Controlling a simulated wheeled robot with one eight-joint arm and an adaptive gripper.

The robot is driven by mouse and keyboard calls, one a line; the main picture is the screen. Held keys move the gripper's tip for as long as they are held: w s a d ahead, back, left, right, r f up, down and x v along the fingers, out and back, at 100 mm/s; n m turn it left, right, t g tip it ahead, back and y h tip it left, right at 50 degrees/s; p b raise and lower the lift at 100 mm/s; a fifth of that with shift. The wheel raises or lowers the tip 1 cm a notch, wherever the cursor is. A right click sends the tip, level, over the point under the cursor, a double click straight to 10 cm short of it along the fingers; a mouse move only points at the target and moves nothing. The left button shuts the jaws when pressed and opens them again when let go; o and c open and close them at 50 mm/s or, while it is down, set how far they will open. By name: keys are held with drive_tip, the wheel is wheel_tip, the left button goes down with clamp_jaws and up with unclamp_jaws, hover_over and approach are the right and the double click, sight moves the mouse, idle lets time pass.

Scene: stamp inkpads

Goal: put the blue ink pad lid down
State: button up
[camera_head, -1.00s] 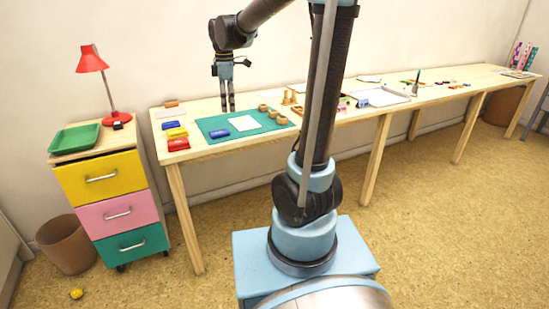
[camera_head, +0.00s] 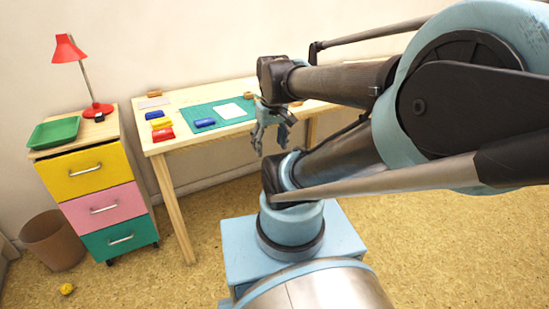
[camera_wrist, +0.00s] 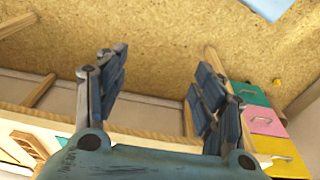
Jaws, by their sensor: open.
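A blue piece (camera_head: 204,122) lies on the left part of the green mat on the table; it looks like the ink pad lid, but is too small to be sure. A blue ink pad (camera_head: 154,115) sits left of the mat, behind a yellow pad (camera_head: 161,123) and a red pad (camera_head: 163,134). My gripper (camera_head: 270,147) is open and empty in front of the table's front edge, to the right of the blue piece and apart from it. In the wrist view its two fingers (camera_wrist: 162,62) are spread with nothing between them.
The green mat (camera_head: 230,119) bears a white sheet (camera_head: 230,111). A drawer cabinet (camera_head: 99,170) with a green tray (camera_head: 54,132) and red lamp (camera_head: 68,49) stands left of the table. My arm hides the table's right side.

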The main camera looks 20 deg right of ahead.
drive_tip(key=s+f+m, duration=0.1)
drive_tip(key=f, duration=0.1)
drive_tip(key=s+d+f+m, duration=0.1)
drive_tip(key=s, duration=0.1)
drive_tip(key=shift+f+m, duration=0.3)
drive_tip(key=shift+f, duration=0.05)
drive_tip(key=shift+w+f, duration=0.2)
drive_tip(key=shift+w, duration=0.2)
